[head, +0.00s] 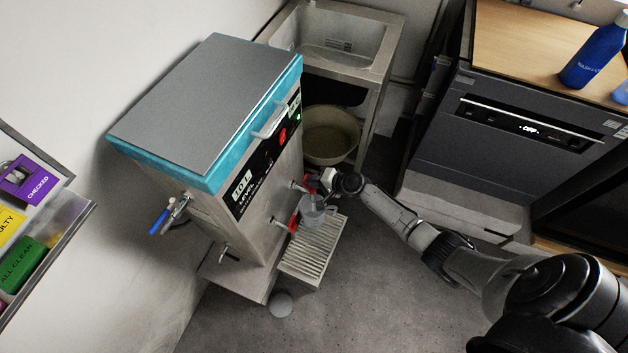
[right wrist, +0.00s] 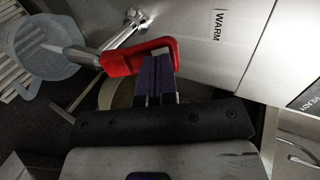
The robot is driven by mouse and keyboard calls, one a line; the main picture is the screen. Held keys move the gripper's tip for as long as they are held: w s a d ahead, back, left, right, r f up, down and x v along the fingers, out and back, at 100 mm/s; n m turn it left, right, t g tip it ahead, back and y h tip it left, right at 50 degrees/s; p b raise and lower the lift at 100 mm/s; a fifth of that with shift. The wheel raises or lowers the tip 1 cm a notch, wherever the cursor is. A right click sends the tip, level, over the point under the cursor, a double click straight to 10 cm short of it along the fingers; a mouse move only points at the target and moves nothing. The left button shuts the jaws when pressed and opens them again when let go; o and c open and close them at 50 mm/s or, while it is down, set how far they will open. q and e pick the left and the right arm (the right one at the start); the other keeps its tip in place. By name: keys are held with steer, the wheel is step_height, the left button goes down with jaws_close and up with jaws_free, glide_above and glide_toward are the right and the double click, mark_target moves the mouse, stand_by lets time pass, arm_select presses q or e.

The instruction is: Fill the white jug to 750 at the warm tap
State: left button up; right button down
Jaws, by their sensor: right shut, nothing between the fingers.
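The jug (head: 313,217) is pale and translucent and stands on the drip tray (head: 305,255) at the machine's front. It also shows at the upper left of the right wrist view (right wrist: 38,62), by a metal spout. Its water level is too small to read. The warm tap has a red lever (right wrist: 120,62) beside the WARM label. My right gripper (head: 325,180) is shut and empty, just above the jug in the head view. Its fingertips (right wrist: 156,62) are right at the red lever's end; I cannot tell whether they touch. My left gripper is out of view.
The steel machine has a teal-edged lid (head: 200,100). A blue-handled tap (head: 165,218) is on its left side. A round bin (head: 330,135) stands under the sink (head: 345,40) behind. A dark appliance (head: 500,150) stands right. Floor is open in front of the tray.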

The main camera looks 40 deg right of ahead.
steer(key=shift+s+f, duration=0.1)
stand_by(0.3)
steer(key=shift+s+f, duration=0.1)
steer(key=shift+s+d+f+b, duration=0.25)
steer(key=shift+s+b, duration=0.1)
steer(key=shift+s, duration=0.15)
steer(key=s+f+p+v, duration=0.1)
steer(key=f+p+v, duration=0.1)
steer(key=v, duration=1.1)
steer(key=shift+s+d+p, duration=0.4)
steer(key=shift+d+p, duration=0.05)
